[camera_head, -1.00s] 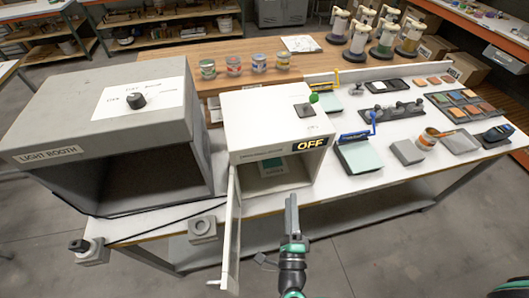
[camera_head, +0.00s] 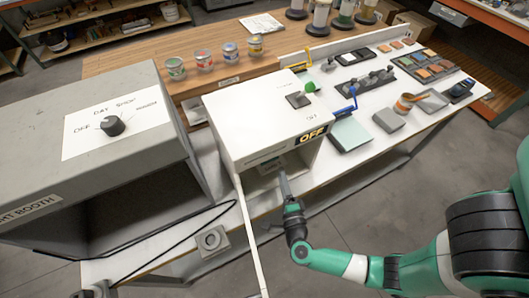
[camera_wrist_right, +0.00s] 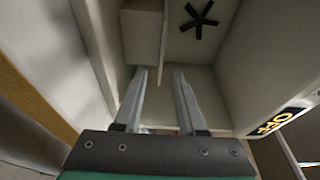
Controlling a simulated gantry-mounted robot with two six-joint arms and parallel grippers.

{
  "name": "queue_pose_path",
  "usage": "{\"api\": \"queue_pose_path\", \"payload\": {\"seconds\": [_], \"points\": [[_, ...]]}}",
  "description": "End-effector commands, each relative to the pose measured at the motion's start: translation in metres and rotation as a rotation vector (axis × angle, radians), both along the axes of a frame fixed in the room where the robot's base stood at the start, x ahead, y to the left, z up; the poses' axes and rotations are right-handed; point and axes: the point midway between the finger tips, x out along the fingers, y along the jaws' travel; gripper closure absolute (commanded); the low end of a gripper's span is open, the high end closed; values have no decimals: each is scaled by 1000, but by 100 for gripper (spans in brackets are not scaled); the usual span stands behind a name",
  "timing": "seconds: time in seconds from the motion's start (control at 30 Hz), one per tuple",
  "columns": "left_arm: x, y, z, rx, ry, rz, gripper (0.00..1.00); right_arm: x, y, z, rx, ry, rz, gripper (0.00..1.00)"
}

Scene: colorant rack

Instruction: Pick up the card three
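The white cabinet (camera_head: 255,120) with the "OFF" display stands at the middle of the bench, its door (camera_head: 248,235) swung open. My right gripper (camera_head: 283,176) reaches from the front into the cabinet's opening. In the right wrist view, its two fingers (camera_wrist_right: 159,76) are apart inside the cabinet (camera_wrist_right: 215,85), with nothing clearly held between them. I cannot make out card three for certain; a small pale patch shows inside the opening in the head view, but it is too small and shaded to identify. My left gripper is not in view.
The grey light booth (camera_head: 95,130) stands left of the cabinet. Several paint cans stand behind. A black fan (camera_wrist_right: 199,17) shows inside the cabinet.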

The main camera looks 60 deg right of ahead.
Motion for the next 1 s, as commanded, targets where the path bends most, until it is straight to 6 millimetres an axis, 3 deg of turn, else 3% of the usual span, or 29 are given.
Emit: {"api": "queue_pose_path", "payload": {"seconds": [0.17, 0.5, 0.7, 0.77, 0.93, 1.0], "points": [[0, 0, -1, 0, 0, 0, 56, 3, -4, 0, 0, 0, 0, 60], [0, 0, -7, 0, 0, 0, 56, 30, -42, 0, -1, 0, -2, 60], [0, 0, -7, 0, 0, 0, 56, 31, -43, 1, -1, 1, 2, 60], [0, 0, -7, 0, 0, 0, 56, 31, -43, 1, -1, 1, 2, 67], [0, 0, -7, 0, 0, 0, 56, 31, -43, 1, -1, 1, 2, 98], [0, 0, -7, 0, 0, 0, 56, 31, -43, 1, -1, 1, 2, 100]]}}
